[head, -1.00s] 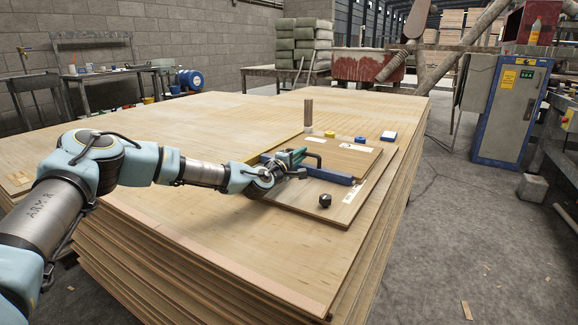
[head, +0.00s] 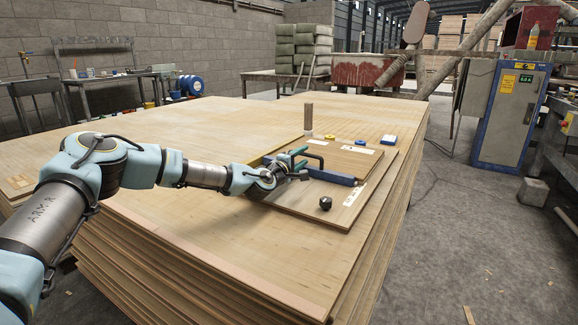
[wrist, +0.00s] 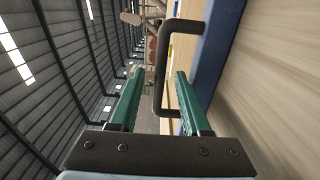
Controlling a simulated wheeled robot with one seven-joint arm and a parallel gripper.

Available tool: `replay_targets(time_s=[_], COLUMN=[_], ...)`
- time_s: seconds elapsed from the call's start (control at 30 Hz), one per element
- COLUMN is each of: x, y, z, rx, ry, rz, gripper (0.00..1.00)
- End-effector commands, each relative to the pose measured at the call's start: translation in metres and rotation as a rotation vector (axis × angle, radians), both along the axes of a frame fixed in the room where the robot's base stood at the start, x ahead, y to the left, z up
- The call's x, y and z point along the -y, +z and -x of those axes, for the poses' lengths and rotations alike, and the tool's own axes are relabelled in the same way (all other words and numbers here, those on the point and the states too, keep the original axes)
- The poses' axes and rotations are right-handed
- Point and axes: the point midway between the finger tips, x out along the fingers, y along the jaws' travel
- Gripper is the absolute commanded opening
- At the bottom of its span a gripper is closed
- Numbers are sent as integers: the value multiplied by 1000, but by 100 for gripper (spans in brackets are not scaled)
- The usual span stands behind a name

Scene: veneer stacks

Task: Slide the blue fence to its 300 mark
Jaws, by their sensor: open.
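The blue fence (head: 336,178) lies across a small wooden board on top of the veneer stack in the head view. It also shows along the upper right of the wrist view (wrist: 217,40). A dark U-shaped handle (wrist: 160,60) stands on the fence. My gripper (wrist: 158,74) is open, with its green fingers on either side of the handle's bar in the picture; I cannot tell whether they touch it. In the head view my gripper (head: 293,158) is at the fence's handle. White labels (head: 353,196) lie on the board, but the 300 mark is not readable.
A black knob (head: 325,203) sits near the board's front edge. A wooden cylinder (head: 308,117), a yellow piece (head: 330,135), a small blue piece (head: 360,141) and a blue-and-white block (head: 389,139) stand behind the fence. The veneer top (head: 190,225) is bare at left and front.

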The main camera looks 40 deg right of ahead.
Motion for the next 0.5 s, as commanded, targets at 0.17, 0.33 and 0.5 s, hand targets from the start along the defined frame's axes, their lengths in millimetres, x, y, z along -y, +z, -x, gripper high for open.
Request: replay_targets(time_s=[0.17, 0.33, 0.5], x=[-18, -34, -49], y=[1, 1, 0], z=[4, 8, 11], rx=[0, 1, 0], ry=[-1, -1, 0], rz=[-1, -1, -2], gripper=[48, 48, 48])
